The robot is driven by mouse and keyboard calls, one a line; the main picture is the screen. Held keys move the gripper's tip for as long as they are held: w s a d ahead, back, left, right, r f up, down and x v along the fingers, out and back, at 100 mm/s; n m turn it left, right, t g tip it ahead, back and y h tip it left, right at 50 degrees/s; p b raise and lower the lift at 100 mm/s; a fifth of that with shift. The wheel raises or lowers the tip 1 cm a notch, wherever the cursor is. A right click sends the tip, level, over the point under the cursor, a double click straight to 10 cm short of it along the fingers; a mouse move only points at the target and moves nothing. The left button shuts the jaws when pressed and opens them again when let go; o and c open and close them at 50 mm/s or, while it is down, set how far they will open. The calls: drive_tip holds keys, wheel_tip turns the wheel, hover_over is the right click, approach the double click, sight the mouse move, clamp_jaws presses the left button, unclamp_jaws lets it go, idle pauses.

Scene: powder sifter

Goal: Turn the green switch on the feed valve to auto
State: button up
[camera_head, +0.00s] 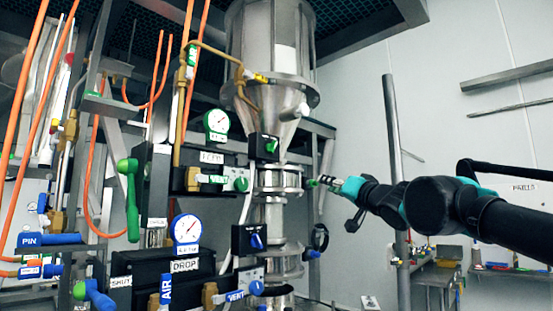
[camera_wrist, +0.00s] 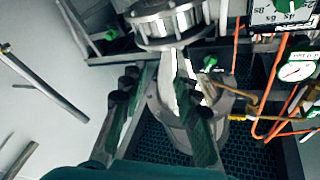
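Two green controls show near the feed label (camera_head: 212,157) in the head view. One is a green knob (camera_head: 270,147) on a black box beside the hopper's cone. The other is a green round knob (camera_head: 241,184) on a grey plate, lower and to the left. I cannot tell their settings. My gripper (camera_head: 318,182) is to the right of both, apart from them, beside the steel column. In the wrist view its two fingers (camera_wrist: 165,82) are spread with nothing held between them.
The steel hopper (camera_head: 266,50) and column stand behind the controls. A gauge (camera_head: 216,122), a green-handled lever (camera_head: 130,195), a blue knob (camera_head: 257,241) and orange hoses crowd the left. A grey post (camera_head: 391,130) stands near my arm. The wall side is more open.

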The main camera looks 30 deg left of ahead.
drive_tip(key=s+a+r+n+g+y, duration=0.2)
drive_tip(key=s+a+r+g+y, duration=0.15)
drive_tip(key=s+r, duration=0.3)
approach(274, 149)
drive_tip(key=shift+t+h, duration=0.25)
drive_tip(key=shift+t, duration=0.1)
drive_tip(key=x, duration=0.8)
drive_tip(key=shift+a+r, duration=0.15)
drive_tip(key=shift+a, duration=0.15)
drive_tip(key=shift+s, duration=0.1)
clamp_jaws()
